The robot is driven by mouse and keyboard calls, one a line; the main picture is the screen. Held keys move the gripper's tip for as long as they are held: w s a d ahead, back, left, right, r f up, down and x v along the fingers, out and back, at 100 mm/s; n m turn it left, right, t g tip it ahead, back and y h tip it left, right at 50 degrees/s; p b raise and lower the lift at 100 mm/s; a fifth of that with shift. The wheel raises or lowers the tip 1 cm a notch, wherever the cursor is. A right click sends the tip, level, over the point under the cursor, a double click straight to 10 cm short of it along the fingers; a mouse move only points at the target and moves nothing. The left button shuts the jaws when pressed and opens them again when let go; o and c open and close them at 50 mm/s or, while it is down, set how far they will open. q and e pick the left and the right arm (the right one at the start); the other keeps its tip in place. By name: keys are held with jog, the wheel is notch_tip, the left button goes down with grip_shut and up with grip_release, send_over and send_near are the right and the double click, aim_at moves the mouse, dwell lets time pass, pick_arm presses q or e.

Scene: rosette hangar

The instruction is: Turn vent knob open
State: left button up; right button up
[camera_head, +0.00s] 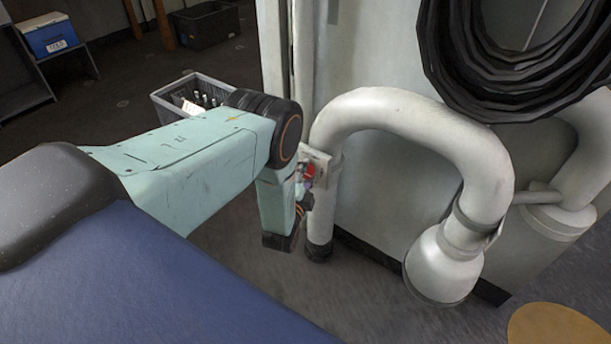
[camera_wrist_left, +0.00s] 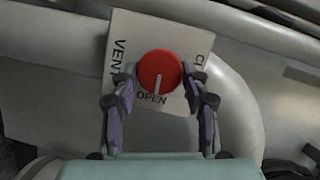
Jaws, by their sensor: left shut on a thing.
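The red vent knob (camera_wrist_left: 160,70) sits on a pale square plate (camera_wrist_left: 192,55) marked VENT on the left, OPEN at the bottom, and a partly hidden word starting with C on the right. The knob's white pointer line points down at OPEN. My left gripper (camera_wrist_left: 161,84) has one finger on each side of the knob and is shut on it. In the head view the knob (camera_head: 309,171) and plate (camera_head: 319,158) show small beside a white pipe, and my left gripper (camera_head: 302,190) is partly hidden by its own arm. My right gripper is in neither view.
A thick white curved pipe (camera_head: 400,105) arches right of the plate. A black coiled hose (camera_head: 450,75) hangs above it on a pale cabinet. A grey crate with bottles (camera_head: 165,101) stands behind my left arm. Open floor lies in front of the pipe.

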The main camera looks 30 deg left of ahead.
pick_arm(q)
jog(key=shift+m, duration=0.4)
jog(key=o, duration=1.1)
jog(key=shift+o, duration=0.2)
jog(key=f+v, duration=0.1)
jog(key=v, duration=1.1)
jog(key=shift+r, duration=0.2)
